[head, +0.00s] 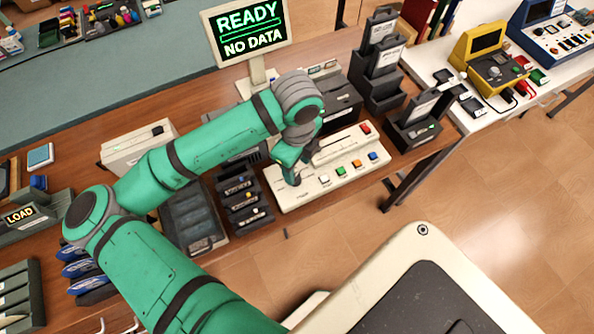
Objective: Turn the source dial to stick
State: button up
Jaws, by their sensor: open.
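A cream control panel (291,199) lies on the wooden table in the head view. It has coloured buttons and a slotted strip along its far side. My green arm reaches over it from the lower left. My gripper (294,179) points down at the panel's left part and is open. I cannot make out the source dial; my gripper and wrist cover the part of the panel below them. I cannot tell whether the fingers touch anything. A screen (249,29) behind the panel reads "READY" and "NO DATA".
A dark rack of small drawers (243,198) stands close to the panel's left. A black holder (414,125) with a card stands to its right. Taller black holders (381,70) stand behind. A yellow device (488,60) is on a white table at the right.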

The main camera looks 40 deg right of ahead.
aim_at(296, 178)
jog(key=shift+r, duration=2.8)
jog(key=shift+w+a, duration=0.1)
